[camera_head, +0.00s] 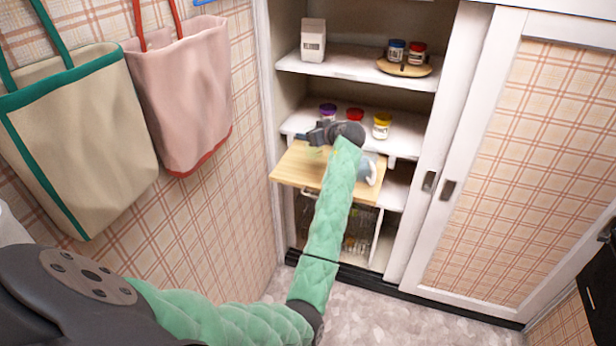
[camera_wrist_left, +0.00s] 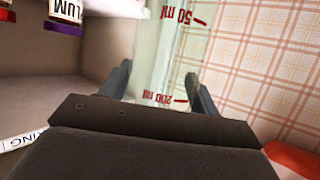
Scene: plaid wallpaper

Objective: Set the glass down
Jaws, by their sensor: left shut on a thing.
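My left gripper (camera_head: 306,137) reaches into the open cupboard, above the pull-out wooden board (camera_head: 289,168). In the left wrist view its two fingers (camera_wrist_left: 162,88) are shut on a clear glass (camera_wrist_left: 165,50) with red "50 ml" and "200 ml" marks that read upside down there. In the head view the glass is hardly visible, mostly lost behind the gripper and against the board. I cannot tell whether its base touches the board. My right gripper is not in view.
A pale blue and white mug (camera_head: 371,169) stands at the board's right, partly behind my arm. The board's left part is clear. The plaid wall is close at left.

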